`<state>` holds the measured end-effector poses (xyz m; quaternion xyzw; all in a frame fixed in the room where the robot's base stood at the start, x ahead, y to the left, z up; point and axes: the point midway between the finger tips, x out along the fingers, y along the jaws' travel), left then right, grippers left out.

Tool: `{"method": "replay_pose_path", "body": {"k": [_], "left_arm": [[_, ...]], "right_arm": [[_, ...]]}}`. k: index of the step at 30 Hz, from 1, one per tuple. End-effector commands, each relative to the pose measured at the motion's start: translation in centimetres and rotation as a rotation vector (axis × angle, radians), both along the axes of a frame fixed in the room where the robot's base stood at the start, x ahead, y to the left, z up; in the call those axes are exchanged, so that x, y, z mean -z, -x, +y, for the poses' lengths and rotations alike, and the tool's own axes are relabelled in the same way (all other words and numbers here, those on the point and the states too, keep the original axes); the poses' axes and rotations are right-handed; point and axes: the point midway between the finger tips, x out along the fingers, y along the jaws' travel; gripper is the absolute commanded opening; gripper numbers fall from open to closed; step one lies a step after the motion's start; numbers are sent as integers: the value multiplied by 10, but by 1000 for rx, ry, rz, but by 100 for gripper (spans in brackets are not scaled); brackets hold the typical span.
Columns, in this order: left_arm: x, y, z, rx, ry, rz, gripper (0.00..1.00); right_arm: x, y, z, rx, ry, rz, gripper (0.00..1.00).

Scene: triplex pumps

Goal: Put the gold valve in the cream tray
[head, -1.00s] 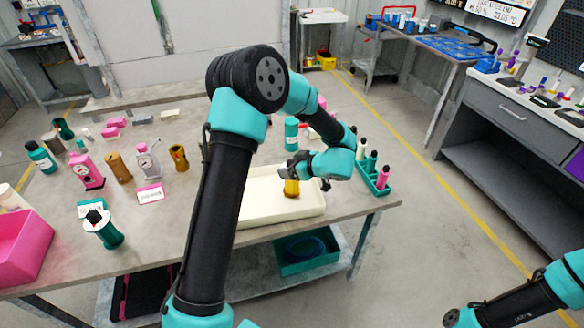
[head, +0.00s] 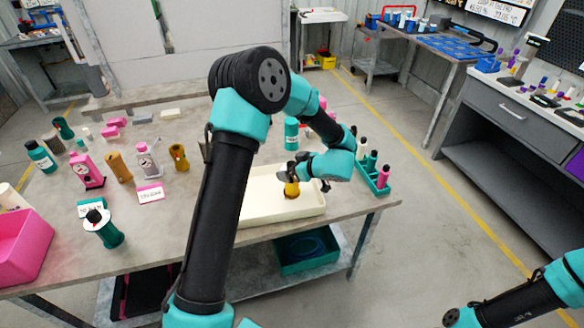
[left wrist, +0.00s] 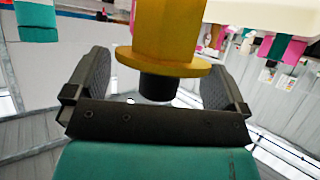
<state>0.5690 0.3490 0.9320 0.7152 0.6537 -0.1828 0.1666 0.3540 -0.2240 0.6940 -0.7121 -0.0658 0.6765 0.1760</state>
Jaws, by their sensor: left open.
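The gold valve (head: 292,189) stands in the cream tray (head: 309,208) near the table's right end, partly hidden by my gripper. In the left wrist view the valve (left wrist: 168,35) shows a gold body, a wide flange and a dark stub. My left gripper (head: 303,176) is open above the tray at the valve. In the left wrist view its two dark fingers (left wrist: 153,82) are spread on either side of the valve's dark stub, with gaps on both sides. My right arm shows at the lower right, but its fingers are not visible.
A teal rack (head: 374,178) with several bottles stands right of the tray, and a teal canister (head: 291,132) behind it. A pink bin (head: 22,238), a teal spool-like piece (head: 103,229) and several pump parts, including another gold part (head: 179,157), occupy the left.

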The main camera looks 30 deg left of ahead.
Motion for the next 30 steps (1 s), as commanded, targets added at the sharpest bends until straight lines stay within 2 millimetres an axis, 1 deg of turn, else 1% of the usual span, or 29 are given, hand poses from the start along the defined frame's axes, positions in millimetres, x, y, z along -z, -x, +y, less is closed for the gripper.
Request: {"method": "replay_pose_path", "body": {"k": [5, 7, 15, 21, 25, 30], "left_arm": [[-8, 0, -13, 4, 0, -2, 100], [-13, 1, -22, 4, 0, -2, 100], [-38, 5, -67, 3, 0, -4, 100], [-53, 8, -94, 3, 0, -4, 100], [-57, 9, -103, 0, 0, -1, 100], [-59, 9, -105, 0, 0, -1, 100]], "right_arm": [[0, 0, 0, 0, 0, 0, 63], [0, 0, 0, 0, 0, 0, 63], [0, 0, 0, 0, 0, 0, 63], [0, 0, 0, 0, 0, 0, 63], [0, 0, 0, 0, 0, 0, 63], [0, 0, 0, 0, 0, 0, 63]]}}
